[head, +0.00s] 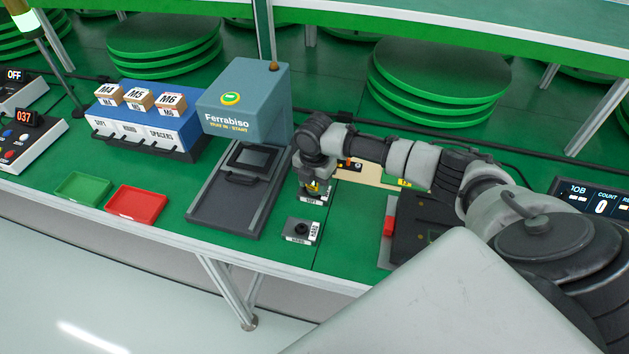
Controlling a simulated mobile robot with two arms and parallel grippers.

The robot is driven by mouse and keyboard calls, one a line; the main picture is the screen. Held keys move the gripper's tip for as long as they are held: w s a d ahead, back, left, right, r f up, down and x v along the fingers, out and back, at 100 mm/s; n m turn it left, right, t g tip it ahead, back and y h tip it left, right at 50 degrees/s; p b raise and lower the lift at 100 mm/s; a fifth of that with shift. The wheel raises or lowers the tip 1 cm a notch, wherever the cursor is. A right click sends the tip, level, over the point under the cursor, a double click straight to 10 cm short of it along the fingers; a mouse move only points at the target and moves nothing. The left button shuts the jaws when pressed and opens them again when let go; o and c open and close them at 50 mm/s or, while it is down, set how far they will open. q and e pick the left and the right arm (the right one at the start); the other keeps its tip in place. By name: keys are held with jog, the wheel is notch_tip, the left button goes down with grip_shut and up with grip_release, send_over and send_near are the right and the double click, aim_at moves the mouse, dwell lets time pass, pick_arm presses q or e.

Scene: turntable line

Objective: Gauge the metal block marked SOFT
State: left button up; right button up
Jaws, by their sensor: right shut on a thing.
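A metal block (313,198) with a white label that seems to read SOFT is on the green bench, right of the grey press. My right gripper (314,182) points down directly over it. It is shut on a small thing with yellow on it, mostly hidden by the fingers. I cannot tell whether this thing touches the block. A second metal block (301,231) with a dark round top and a label, perhaps HARD, stands nearer the front edge, apart from the gripper. My left gripper is not in view.
The Ferrabiso press (245,105) with its dark drawer (228,200) stands close left. A green tray (83,188), a red tray (137,204) and a blue drawer unit (150,120) are further left. A cream board (372,173) and a dark fixture (412,228) lie right.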

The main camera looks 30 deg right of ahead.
dwell(0.6)
jog(key=shift+f, duration=0.1)
jog(key=o, duration=1.2)
notch_tip(320, 180, up, 11)
jog(key=shift+f, duration=0.1)
dwell(0.5)
